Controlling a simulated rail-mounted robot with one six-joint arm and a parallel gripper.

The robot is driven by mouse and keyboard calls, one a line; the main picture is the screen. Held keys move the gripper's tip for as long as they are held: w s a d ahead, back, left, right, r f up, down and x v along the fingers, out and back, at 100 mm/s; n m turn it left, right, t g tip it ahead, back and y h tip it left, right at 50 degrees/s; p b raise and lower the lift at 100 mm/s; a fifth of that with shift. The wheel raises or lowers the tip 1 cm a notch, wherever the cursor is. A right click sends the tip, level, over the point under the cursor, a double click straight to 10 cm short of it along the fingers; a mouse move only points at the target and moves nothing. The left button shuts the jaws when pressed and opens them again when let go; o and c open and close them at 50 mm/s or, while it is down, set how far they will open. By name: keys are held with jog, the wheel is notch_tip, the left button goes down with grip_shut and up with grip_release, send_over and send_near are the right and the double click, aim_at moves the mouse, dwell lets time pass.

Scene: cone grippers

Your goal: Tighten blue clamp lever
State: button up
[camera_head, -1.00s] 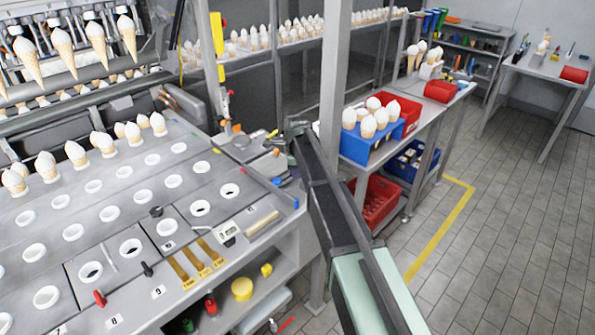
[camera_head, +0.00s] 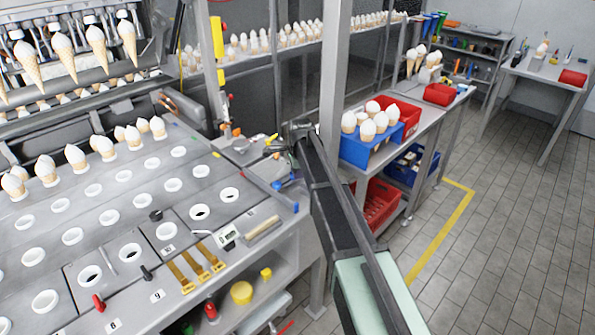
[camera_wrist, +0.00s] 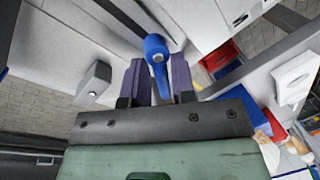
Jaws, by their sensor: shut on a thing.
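The blue clamp lever (camera_wrist: 157,58) shows in the wrist view, with a round head that has a pale centre and a short handle pointing down between my fingers. My gripper (camera_wrist: 159,79) has two purple fingers, one on each side of the handle, and is shut on it. The round head stands out past the fingertips. In the head view my arm reaches to the right end of the grey machine table (camera_head: 120,222). The lever cannot be made out clearly there beside my arm's end.
A grey upright post (camera_head: 333,85) stands close behind my arm. A blue bin (camera_head: 358,151) with several cones is to the right, with a red bin (camera_head: 407,115) behind it. The tiled floor (camera_head: 490,240) at the right is clear.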

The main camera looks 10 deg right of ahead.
jog(key=n, duration=0.4)
jog(key=n+y, duration=0.1)
jog(key=n, duration=0.1)
jog(key=shift+w+n, duration=0.3)
jog(key=shift+w, duration=0.05)
dwell(0.4)
jog(key=o, duration=0.7)
jog(key=shift+o, duration=0.2)
jog(key=p+v, duration=1)
jog(key=shift+w+r, duration=0.15)
jog(key=shift+r, duration=0.2)
